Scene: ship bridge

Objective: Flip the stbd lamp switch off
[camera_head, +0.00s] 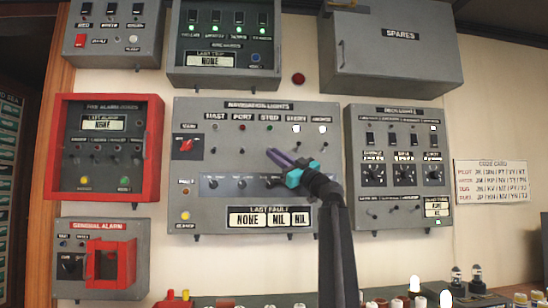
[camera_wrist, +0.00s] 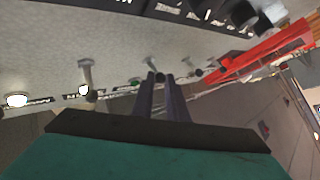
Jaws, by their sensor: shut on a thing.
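The navigation lights panel (camera_head: 188,220) is grey, in the middle of the head view, with a row of lamps above small toggles. The stbd lamp (camera_head: 269,128) looks dark green; a green lamp (camera_wrist: 135,81) also shows in the wrist view. My gripper (camera_head: 271,152) has purple fingers reaching the toggle row just below the stbd lamp. Its fingertips hide the stbd lamp switch in the head view. In the wrist view my gripper (camera_wrist: 160,82) is shut on a small dark switch end between its tips. Which way the switch is tilted cannot be told.
Neighbouring toggles stand close by, port (camera_head: 242,150) at left and stern (camera_head: 297,148) at right. The stern lamp (camera_head: 297,129) and anchor lamp (camera_head: 323,129) glow white. Below are dark knobs (camera_head: 241,184). The deck lights panel (camera_head: 358,215) is to the right.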

